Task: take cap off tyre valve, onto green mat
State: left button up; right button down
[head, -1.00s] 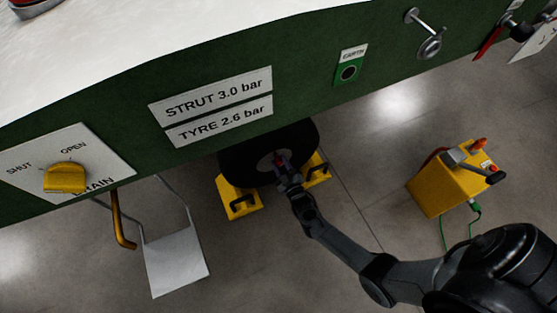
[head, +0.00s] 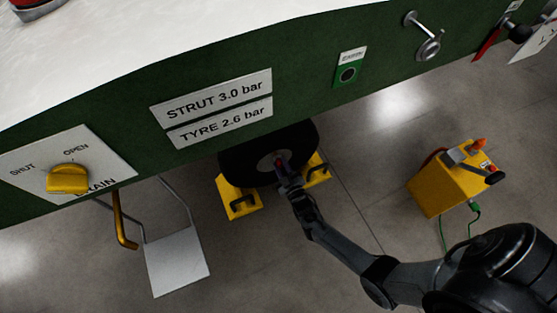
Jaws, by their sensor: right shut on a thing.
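The black tyre (head: 240,165) stands under the green panel, between yellow chocks. My right gripper (head: 282,166) is at the wheel's pale hub, reaching in from the lower right. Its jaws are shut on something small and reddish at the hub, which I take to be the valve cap. The valve itself is hidden behind the fingers, so I cannot tell whether the cap is on it or clear of it. No green mat can be made out. My left gripper is not in view.
Yellow chocks (head: 239,198) flank the tyre. A yellow unit (head: 441,187) with a green cable stands on the floor at right. A pale step plate (head: 178,265) and a bent drain pipe (head: 119,225) are at left. The green panel (head: 310,75) overhangs the wheel.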

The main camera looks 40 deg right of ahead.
jog(key=shift+s, duration=0.15)
jog(key=shift+p+v, duration=0.45)
jog(key=shift+v, duration=0.45)
jog(key=shift+d, duration=0.1)
